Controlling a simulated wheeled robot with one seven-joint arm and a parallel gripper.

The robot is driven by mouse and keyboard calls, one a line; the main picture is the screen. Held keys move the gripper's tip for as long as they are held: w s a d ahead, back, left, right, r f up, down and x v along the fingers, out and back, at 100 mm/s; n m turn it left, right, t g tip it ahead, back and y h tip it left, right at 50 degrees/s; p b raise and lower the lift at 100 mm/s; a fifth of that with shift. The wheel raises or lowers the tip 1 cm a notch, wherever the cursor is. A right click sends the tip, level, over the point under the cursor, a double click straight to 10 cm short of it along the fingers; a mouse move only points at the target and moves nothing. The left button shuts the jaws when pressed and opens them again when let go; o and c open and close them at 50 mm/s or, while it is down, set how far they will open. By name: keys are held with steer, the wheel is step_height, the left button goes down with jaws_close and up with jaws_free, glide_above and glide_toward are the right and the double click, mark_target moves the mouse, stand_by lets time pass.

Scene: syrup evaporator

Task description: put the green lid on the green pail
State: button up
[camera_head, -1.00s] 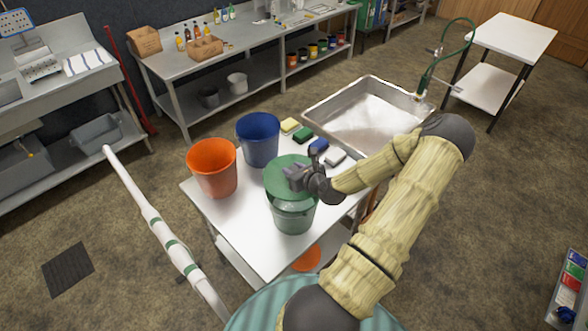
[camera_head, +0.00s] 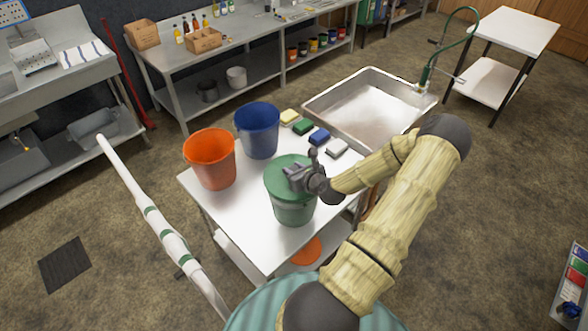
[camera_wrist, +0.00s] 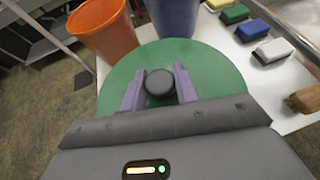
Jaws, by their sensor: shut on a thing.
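The green pail (camera_head: 293,212) stands on the white cart top, at its front right. The green lid (camera_head: 283,172) lies over the pail's mouth and looks about level with the rim; I cannot tell whether it is fully seated. In the wrist view the lid (camera_wrist: 208,60) is a wide green disc with a dark round knob (camera_wrist: 159,84) in its middle. My gripper (camera_head: 297,178) is shut on this knob, one finger on each side, also in the wrist view (camera_wrist: 160,88). The lid hides the pail in the wrist view.
An orange bucket (camera_head: 210,160) and a blue bucket (camera_head: 258,132) stand behind the pail on the cart (camera_head: 235,215). Several coloured brushes, one of them blue (camera_head: 319,137), lie at the cart's back right. A steel sink (camera_head: 370,110) stands beyond. An orange disc (camera_head: 306,250) lies on the lower shelf.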

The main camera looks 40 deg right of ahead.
steer(key=shift+f, duration=0.4)
stand_by(0.3)
steer(key=o, duration=1.1)
steer(key=shift+c, duration=0.2)
steer(key=shift+s+r+b, duration=0.2)
steer(key=shift+s+b, duration=0.2)
steer(key=shift+s, duration=0.15)
steer(key=p+v, duration=0.5)
steer(key=v, duration=1.1)
steer(key=shift+r, duration=0.15)
